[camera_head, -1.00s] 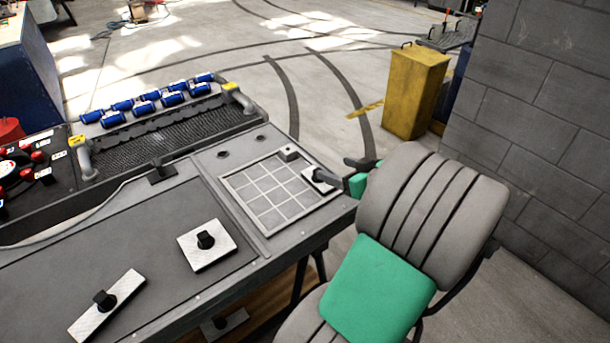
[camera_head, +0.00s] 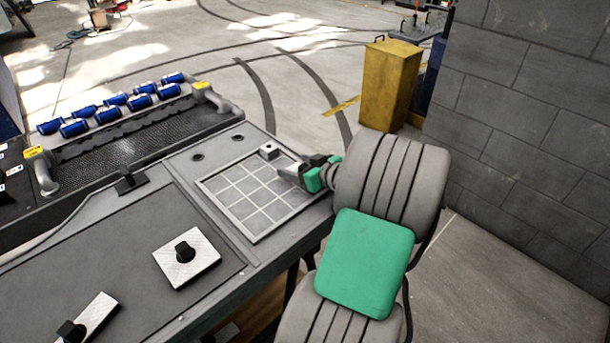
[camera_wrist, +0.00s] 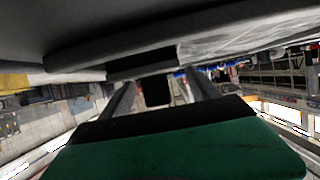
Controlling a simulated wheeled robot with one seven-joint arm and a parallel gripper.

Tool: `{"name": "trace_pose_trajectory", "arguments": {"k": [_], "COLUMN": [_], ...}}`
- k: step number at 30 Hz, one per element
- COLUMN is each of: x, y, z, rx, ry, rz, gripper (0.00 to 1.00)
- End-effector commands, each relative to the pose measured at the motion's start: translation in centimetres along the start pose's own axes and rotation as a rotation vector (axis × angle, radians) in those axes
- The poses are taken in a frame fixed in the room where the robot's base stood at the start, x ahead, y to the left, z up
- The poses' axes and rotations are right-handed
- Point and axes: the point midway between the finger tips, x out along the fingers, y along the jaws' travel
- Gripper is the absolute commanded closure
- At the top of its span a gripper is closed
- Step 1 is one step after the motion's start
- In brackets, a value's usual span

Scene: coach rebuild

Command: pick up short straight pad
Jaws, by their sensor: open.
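My gripper (camera_head: 292,172) is at the right edge of a square grid panel (camera_head: 214,197) on the grey bench. A pale plate (camera_head: 289,178) there is mostly hidden behind its fingers. In the wrist view my gripper (camera_wrist: 158,82) has its two grey fingers apart, with a dark square block (camera_wrist: 157,92) between them. I cannot tell whether they touch it. A square pale plate with a black knob (camera_head: 200,262) lies flat to the left, and a longer knobbed plate (camera_head: 97,318) at the lower left. Which piece is the short straight pad is not certain.
A small pale block (camera_head: 268,150) sits at the panel's far corner. A mesh tray (camera_head: 140,137) with several blue cylinders (camera_head: 140,100) stands behind. A yellow box (camera_head: 389,85) and block wall (camera_head: 530,120) are at the right. The open floor lies beyond the bench.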

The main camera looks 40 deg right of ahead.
Motion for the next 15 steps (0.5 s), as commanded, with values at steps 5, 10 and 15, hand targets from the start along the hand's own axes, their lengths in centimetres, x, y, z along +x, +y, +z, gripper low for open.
{"name": "trace_pose_trajectory", "arguments": {"k": [5, 10, 15], "x": [0.07, 0.02, -0.01], "y": [0.13, 0.17, 0.19], "z": [0.04, 0.05, 0.06], "rx": [0.001, 0.001, 0.001], "ry": [0.0, 0.0, 0.0], "rz": [0.003, 0.004, 0.004], "gripper": [0.29, 0.41, 0.54]}}
